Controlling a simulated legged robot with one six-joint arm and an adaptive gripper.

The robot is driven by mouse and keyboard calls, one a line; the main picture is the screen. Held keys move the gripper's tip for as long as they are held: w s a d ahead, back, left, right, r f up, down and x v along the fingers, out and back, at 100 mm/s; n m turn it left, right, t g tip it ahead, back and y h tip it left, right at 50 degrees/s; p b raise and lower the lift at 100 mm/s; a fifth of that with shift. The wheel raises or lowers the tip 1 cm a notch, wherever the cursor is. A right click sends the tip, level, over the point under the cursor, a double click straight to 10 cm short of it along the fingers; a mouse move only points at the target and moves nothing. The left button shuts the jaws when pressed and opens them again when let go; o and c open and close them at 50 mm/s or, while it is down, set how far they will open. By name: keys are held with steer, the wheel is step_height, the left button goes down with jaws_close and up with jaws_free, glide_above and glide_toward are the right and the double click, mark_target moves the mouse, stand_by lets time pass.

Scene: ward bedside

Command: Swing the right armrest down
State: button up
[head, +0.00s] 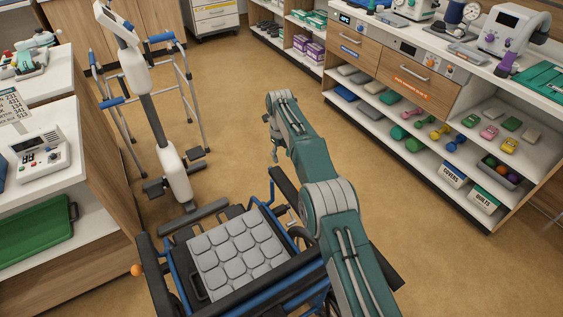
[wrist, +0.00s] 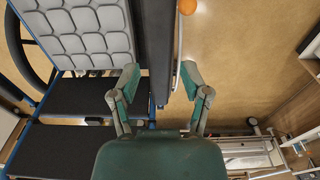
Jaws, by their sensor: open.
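A wheelchair with a grey quilted seat (head: 235,247) and blue frame stands low in the head view, facing away from me. Its right armrest shows as a dark pad (head: 284,187), mostly hidden behind my arm; I cannot tell its tilt. The left armrest (head: 156,280) is a dark pad at the other side. My gripper (head: 273,143) is beyond the right side of the chair in that view, open and empty. In the wrist view, the open gripper (wrist: 159,78) has a dark bar (wrist: 154,45) beside the seat (wrist: 82,38) showing between its fingers; contact is not visible.
An orange ball (head: 137,270) shows beside the left armrest. A walker (head: 186,85) and a grey upright device (head: 160,120) stand ahead of the chair. Floor between chair and shelves is clear.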

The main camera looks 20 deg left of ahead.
mark_target(281, 180)
steer(key=shift+r+n, duration=0.15)
steer(key=shift+n, duration=0.45)
jaws_close()
step_height(281, 180, up, 4)
steer(key=s+d+m+t+y, duration=0.1)
steer(key=s+d+m, duration=0.1)
steer(key=m, duration=1.8)
steer(key=f, duration=0.4)
steer(key=a+f, duration=0.1)
steer(key=f, duration=0.8)
steer(key=shift+w+a+f, duration=0.25)
steer(key=shift+w+a, duration=0.1)
steer(key=shift+w, duration=0.05)
